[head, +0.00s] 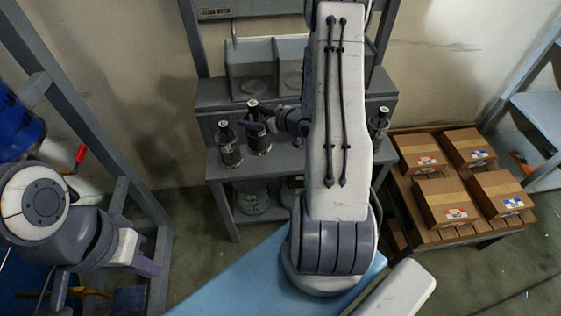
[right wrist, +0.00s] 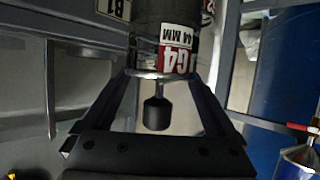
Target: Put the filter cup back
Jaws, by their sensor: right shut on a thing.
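In the right wrist view the cup (right wrist: 165,40) sits between the two fingers (right wrist: 163,90), with an upside-down red and white "G4" and "44 MM" label and a dark stem end. I cannot tell whether its base touches the shelf. My left gripper (head: 148,267) is low at the left, away from the rack; its fingers are not clear.
A similar cup (head: 229,147) stands just left of the held one, and another (head: 379,124) is at the rack's right end. The grey rack (head: 216,178) has glassware (head: 253,203) below. Cardboard boxes (head: 446,201) sit on a wooden pallet at right. My right arm hides the rack's middle.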

